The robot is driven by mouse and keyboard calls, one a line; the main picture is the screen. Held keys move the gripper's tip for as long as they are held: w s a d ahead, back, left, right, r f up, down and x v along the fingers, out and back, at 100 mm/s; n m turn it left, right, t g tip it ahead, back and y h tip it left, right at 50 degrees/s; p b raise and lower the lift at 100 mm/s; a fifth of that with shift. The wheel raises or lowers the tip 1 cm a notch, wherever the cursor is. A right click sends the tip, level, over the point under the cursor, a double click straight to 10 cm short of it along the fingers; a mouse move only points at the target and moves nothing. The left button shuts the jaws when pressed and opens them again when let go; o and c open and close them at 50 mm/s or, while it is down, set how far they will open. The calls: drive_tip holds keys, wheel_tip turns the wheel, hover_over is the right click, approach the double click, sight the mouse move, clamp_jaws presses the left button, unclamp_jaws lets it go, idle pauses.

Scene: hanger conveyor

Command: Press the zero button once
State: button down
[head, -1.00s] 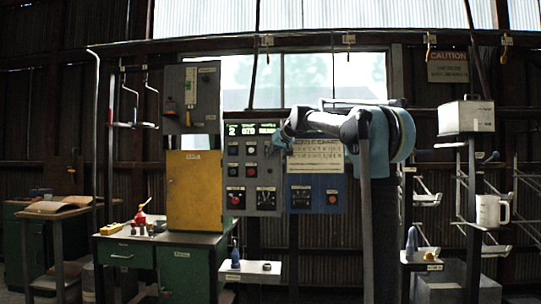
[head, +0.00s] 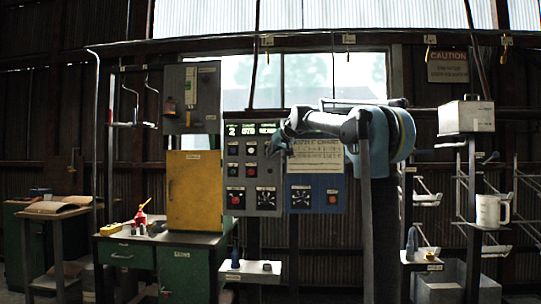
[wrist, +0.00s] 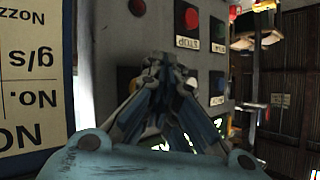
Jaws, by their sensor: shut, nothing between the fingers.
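The grey control panel (head: 250,208) hangs in the middle of the head view, with a lit green display (head: 252,129) on top and rows of round buttons and dials below. Labels appear upside down and blurred, so I cannot tell which button is zero. My gripper (wrist: 163,64) is shut and empty, its fingertips close to the panel face and covering part of it. Contact cannot be judged. In the head view my gripper (head: 274,148) is at the panel's right side.
A blue panel (head: 316,197) with a dial and red button adjoins on the right, under a paper chart (head: 315,153). A yellow cabinet door (head: 194,190) stands to the left. A small shelf (head: 250,272) with small items sits below the panel.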

drive_tip(key=shift+w, duration=0.1)
drive_tip(key=shift+w, duration=0.25)
drive_tip(key=shift+w+r, duration=0.1)
drive_tip(key=shift+w, duration=0.35)
idle(1.0)
drive_tip(key=shift+s, duration=0.9)
drive_tip(key=shift+s, duration=0.1)
drive_tip(key=s, duration=0.4)
drive_tip(key=shift+s+a, duration=0.1)
drive_tip(key=shift+s, duration=0.3)
idle(0.7)
